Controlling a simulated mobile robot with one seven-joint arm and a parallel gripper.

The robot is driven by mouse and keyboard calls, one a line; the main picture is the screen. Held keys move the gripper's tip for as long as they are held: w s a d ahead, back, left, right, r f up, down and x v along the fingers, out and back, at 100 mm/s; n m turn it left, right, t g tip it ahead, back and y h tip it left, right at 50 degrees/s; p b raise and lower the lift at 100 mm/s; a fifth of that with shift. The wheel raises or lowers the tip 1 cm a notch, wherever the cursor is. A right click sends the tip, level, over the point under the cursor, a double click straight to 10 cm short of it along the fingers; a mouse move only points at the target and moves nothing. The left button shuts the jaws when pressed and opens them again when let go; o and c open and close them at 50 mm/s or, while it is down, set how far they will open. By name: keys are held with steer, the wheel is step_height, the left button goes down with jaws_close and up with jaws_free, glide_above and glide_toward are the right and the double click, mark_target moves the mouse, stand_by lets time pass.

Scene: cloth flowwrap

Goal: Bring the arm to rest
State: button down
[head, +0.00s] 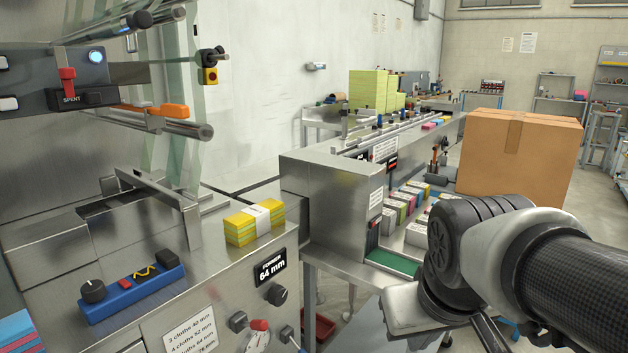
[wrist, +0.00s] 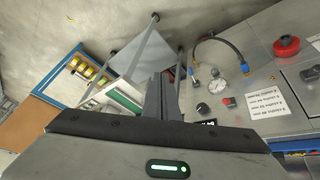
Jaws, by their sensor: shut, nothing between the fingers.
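My arm reaches in from the lower right of the head view, in front of the cardboard box and the packing line. Its gripper end points down and away there, and the fingertips are hidden. In the wrist view my gripper (wrist: 163,95) is shut, with its two fingers together and nothing between them. Past the fingers lie the machine front on the right and the floor and table legs on the left. The gripper touches nothing that I can see.
A steel machine (head: 215,290) with a yellow-green cloth pack (head: 255,223) and a blue tool tray (head: 131,292) stands at left. A conveyor machine (head: 330,195) runs behind it. A large cardboard box (head: 520,155) stands behind my arm. Knobs and a gauge (wrist: 217,86) project from the machine front.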

steer(key=s+r+m+y, duration=0.1)
steer(key=s+r, duration=0.1)
steer(key=s, duration=0.3)
step_height(320, 180, up, 22)
steer(key=p, duration=2.3)
steer(key=shift+w+a, duration=0.3)
steer(key=shift+a, duration=0.15)
